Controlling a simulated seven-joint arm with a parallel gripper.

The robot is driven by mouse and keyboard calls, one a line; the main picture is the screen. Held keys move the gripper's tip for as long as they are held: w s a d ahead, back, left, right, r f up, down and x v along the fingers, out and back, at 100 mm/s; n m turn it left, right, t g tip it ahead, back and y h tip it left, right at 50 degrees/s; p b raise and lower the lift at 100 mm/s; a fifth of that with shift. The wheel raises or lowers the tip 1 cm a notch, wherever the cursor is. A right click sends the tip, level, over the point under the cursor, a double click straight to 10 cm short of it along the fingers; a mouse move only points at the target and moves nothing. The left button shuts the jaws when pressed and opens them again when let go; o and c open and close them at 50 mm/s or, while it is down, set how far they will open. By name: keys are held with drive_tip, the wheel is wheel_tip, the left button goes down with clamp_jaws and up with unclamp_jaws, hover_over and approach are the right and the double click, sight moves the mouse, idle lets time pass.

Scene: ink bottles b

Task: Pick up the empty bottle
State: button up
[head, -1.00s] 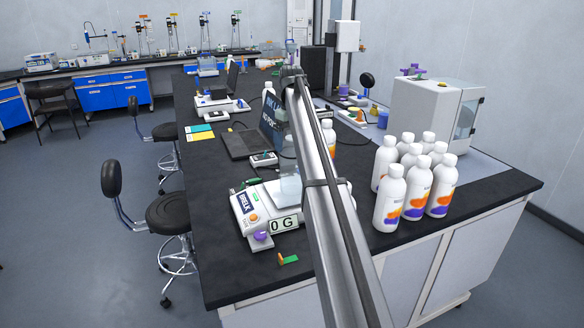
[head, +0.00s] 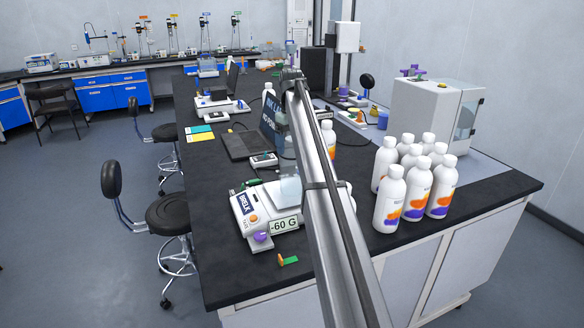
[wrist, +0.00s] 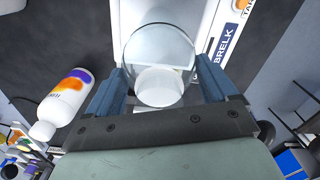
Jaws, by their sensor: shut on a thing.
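The empty bottle (wrist: 160,86) is clear and colourless. In the wrist view it sits between the two blue fingers of my gripper (wrist: 164,84), which is shut on it. In the head view the bottle (head: 289,188) shows partly at the left edge of my arm, over the scale; the arm hides the rest of it and my gripper. The white scale (head: 242,216) reads -60 G; its BRELK label also shows in the wrist view. The gap between bottle and scale is too hidden to judge.
Several white labelled bottles (head: 389,200) crowd the bench right of my arm. The black bench top (head: 225,277) is mostly clear in front.

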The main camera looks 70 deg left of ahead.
drive_tip(key=shift+r, duration=0.1)
drive_tip(key=shift+r, duration=0.45)
wheel_tip(320, 180, up, 2)
drive_tip(key=shift+r, duration=0.1)
drive_tip(key=s+d, duration=0.2)
drive_tip(key=d, duration=0.3)
drive_tip(key=s+d, duration=0.1)
drive_tip(key=d, duration=0.5)
drive_tip(key=s+d, duration=0.2)
drive_tip(key=d, duration=0.3)
drive_tip(key=shift+s+d, duration=0.3)
drive_tip(key=shift+d, duration=0.05)
drive_tip(key=s+d+f+n, duration=0.1)
drive_tip(key=s+d, duration=0.1)
drive_tip(key=s, duration=0.9)
drive_tip(key=s+d+f+n, duration=0.1)
drive_tip(key=s+d+n, duration=0.1)
drive_tip(key=s, duration=1)
drive_tip(key=shift+s+d+f+m, duration=0.1)
drive_tip(key=shift+d+f+m, duration=0.4)
drive_tip(key=shift+f, duration=0.95)
drive_tip(key=shift+d+f+m, duration=0.45)
drive_tip(key=shift+f+m, duration=0.05)
drive_tip(key=shift+f, duration=0.9)
drive_tip(key=shift+s+d+f+m, duration=0.1)
drive_tip(key=shift+d+f+m, duration=0.4)
drive_tip(key=shift+f, duration=1.05)
